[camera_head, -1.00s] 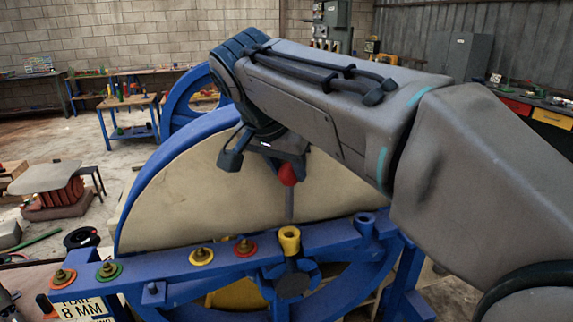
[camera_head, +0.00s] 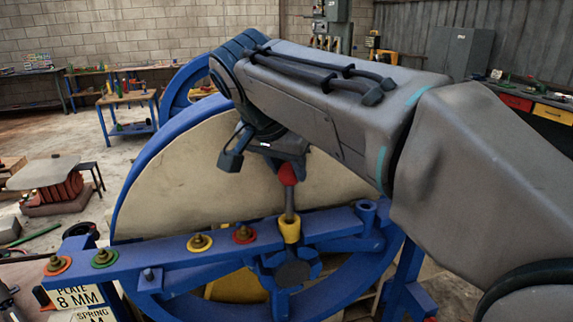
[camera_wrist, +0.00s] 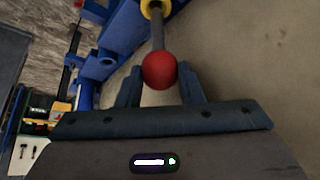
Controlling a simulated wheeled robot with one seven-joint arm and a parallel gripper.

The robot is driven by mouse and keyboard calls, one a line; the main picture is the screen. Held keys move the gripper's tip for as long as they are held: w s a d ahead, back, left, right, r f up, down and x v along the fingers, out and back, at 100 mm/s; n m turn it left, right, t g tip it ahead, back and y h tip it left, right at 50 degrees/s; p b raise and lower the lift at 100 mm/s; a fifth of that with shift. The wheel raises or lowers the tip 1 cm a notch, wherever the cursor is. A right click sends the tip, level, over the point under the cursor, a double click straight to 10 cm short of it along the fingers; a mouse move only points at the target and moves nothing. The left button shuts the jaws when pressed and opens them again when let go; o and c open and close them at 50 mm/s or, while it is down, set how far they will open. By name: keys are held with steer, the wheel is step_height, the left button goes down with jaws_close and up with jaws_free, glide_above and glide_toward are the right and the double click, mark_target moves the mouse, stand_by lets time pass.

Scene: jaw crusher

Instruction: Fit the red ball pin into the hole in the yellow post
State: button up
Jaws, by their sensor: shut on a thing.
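The red ball pin (camera_head: 288,174) has a red ball on top and a grey shank. It hangs upright below my gripper (camera_head: 284,160), which is shut on the red ball. The yellow post (camera_head: 290,229) stands on the blue beam, and the shank's lower end meets its top. The wrist view shows the red ball (camera_wrist: 159,70) between my gripper's fingers (camera_wrist: 159,88) and the shank running to the yellow post (camera_wrist: 153,6). The shank's tip is hidden at the post's mouth, so I cannot tell how deep it sits.
The blue beam (camera_head: 220,250) carries bolts with yellow, red, green and orange washers to the left. A blue post (camera_head: 366,211) stands to the right of the yellow one. The large pale wheel face (camera_head: 190,180) with a blue rim rises close behind.

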mark_target(288, 207)
steer(key=shift+f, duration=0.15)
stand_by(0.3)
steer(key=shift+f+b, duration=3.5)
steer(key=shift+f, duration=0.45)
steer(key=o, duration=1.1)
steer(key=shift+o, duration=0.2)
steer(key=shift+s+a+r, duration=0.15)
steer(key=shift+r, duration=0.35)
steer(key=p+v, duration=0.2)
steer(key=v, duration=1)
steer(key=shift+s+r, duration=0.3)
